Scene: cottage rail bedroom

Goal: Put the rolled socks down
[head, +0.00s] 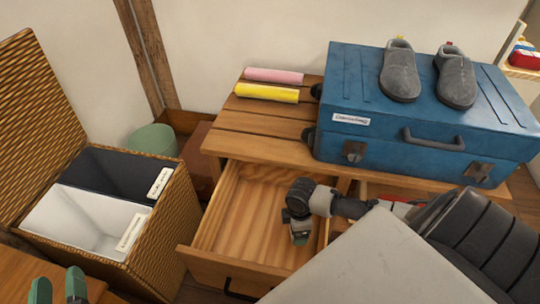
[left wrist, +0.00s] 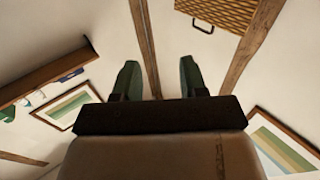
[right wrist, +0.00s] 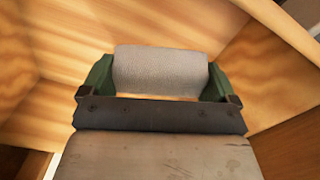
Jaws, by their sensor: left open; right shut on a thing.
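The rolled socks (right wrist: 160,70) are a pale grey knit roll in the right wrist view. My right gripper (right wrist: 160,76) is shut on them, one green finger at each end. In the head view my right gripper (head: 300,230) hangs inside the open wooden drawer (head: 225,270), towards its right side. The wooden walls and floor of the drawer surround the socks in the right wrist view. I cannot tell whether the socks touch the drawer floor. My left gripper (head: 58,286) is open and empty at the lower left, and its spread fingers show in the left wrist view (left wrist: 156,80).
A blue suitcase (head: 400,143) with grey slippers (head: 402,75) on it stands on the wooden top (head: 255,122). Pink (head: 273,76) and yellow (head: 266,93) rolls lie beside it. An open wicker hamper (head: 160,225) with dark and white compartments stands left. The drawer's left part is clear.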

